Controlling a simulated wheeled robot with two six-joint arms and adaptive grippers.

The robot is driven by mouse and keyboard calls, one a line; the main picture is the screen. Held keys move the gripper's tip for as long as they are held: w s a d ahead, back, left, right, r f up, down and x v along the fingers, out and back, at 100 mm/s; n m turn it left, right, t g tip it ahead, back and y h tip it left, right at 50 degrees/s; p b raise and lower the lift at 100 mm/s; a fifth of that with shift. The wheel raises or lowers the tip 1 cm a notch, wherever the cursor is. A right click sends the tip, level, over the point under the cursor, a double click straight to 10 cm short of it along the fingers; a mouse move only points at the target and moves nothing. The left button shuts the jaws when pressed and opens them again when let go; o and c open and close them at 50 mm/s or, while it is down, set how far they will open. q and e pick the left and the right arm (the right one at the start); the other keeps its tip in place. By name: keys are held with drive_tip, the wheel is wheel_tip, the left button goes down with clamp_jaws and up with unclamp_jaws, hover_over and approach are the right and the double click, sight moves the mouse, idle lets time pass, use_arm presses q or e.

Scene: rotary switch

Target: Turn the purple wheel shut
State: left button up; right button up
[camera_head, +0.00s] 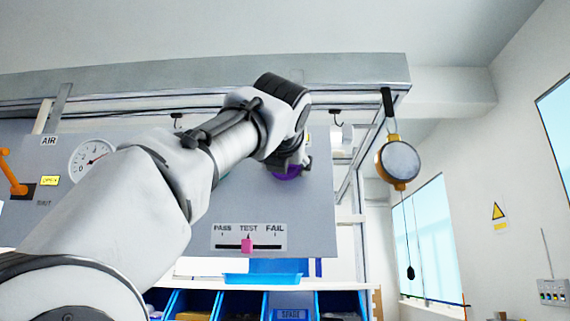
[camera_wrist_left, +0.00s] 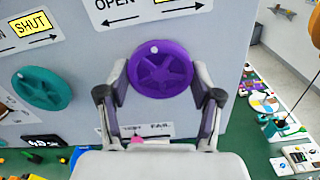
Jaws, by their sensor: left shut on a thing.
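The purple wheel (camera_wrist_left: 160,69) is a spoked disc on the grey panel, with a white dot near the top of its rim, slightly left of centre. My left gripper (camera_wrist_left: 160,78) has one finger on each side of the wheel and is shut on its rim. In the head view the purple wheel (camera_head: 287,172) is mostly hidden behind my left gripper (camera_head: 290,163). My right gripper is in neither view.
A teal wheel (camera_wrist_left: 42,88) sits to the left on the panel (camera_head: 300,215), under a yellow SHUT label (camera_wrist_left: 33,27). A PASS/TEST/FAIL slider with a pink knob (camera_head: 247,246) is below. A gauge (camera_head: 91,159) and an orange lever (camera_head: 12,172) are at left. Blue bins (camera_head: 345,300) stand beneath.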

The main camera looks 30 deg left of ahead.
use_arm(q)
drive_tip(key=shift+r, duration=0.1)
drive_tip(key=o, duration=1.1)
drive_tip(key=shift+o, duration=0.2)
